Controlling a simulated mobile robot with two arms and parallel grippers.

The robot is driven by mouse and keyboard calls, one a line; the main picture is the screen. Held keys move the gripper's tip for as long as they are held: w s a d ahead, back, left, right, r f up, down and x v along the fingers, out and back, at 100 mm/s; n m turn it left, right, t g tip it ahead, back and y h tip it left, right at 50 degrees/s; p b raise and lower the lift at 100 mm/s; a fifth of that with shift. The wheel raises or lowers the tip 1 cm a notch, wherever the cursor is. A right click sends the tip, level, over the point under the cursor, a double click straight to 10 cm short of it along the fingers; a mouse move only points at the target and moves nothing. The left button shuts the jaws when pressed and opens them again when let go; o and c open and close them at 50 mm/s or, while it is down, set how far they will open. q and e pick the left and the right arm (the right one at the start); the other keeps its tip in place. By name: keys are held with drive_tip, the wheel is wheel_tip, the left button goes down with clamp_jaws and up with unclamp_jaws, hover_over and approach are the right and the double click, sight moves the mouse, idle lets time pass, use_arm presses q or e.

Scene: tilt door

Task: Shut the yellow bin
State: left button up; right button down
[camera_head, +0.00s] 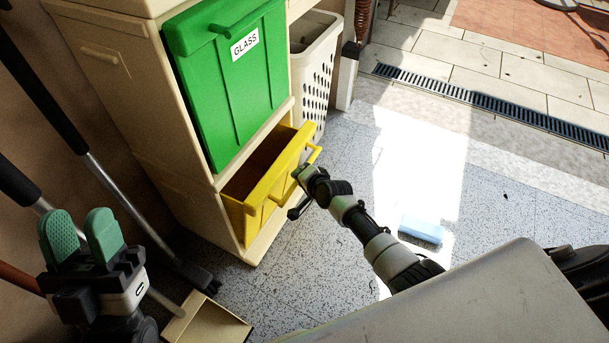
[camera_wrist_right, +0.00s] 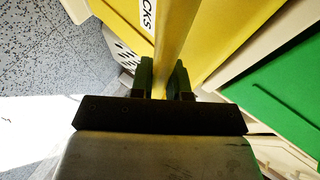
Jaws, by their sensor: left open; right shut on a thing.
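The yellow bin (camera_head: 274,182) is the lower tilt door of a beige cabinet. It is tilted open, with its dark inside showing behind the front panel. My right gripper (camera_head: 302,172) is at the handle on the bin's outer side. In the right wrist view the green fingers of my right gripper (camera_wrist_right: 161,78) are shut on the yellow handle (camera_wrist_right: 175,40), with the yellow front panel (camera_wrist_right: 225,35) beyond. A white label is partly visible there. My left gripper (camera_head: 80,228) is open and empty at the lower left, away from the bin.
The green GLASS bin (camera_head: 225,85) above is closed. A white perforated basket (camera_head: 316,65) stands right of the cabinet (camera_head: 135,110). Poles and a dustpan (camera_head: 208,322) are at the left.

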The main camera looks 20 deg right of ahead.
sight(288, 167)
drive_tip(key=shift+w+a+r+p, duration=0.45)
drive_tip(key=shift+w+a+r, duration=0.2)
drive_tip(key=shift+w+a, duration=0.35)
drive_tip(key=shift+w+a+r, duration=0.15)
drive_tip(key=shift+w, duration=0.15)
drive_tip(key=shift+w+a+r, duration=0.2)
drive_tip(key=shift+w+a, duration=0.25)
drive_tip(key=shift+w, duration=0.05)
drive_tip(key=shift+w+a+r, duration=0.15)
drive_tip(key=shift+w+a, duration=0.4)
drive_tip(key=shift+w, duration=0.05)
drive_tip(key=c, duration=1.4)
unclamp_jaws()
use_arm(q)
drive_tip(key=w+f+g+y, duration=0.1)
drive_tip(key=w+g, duration=0.1)
drive_tip(key=w+f+g, duration=0.2)
drive_tip(key=shift+w+a+y, duration=0.1)
drive_tip(key=shift+w+y, duration=0.05)
drive_tip(key=shift+y, duration=0.25)
drive_tip(key=shift+w, duration=0.1)
use_arm(e)
drive_tip(key=shift+s, duration=0.1)
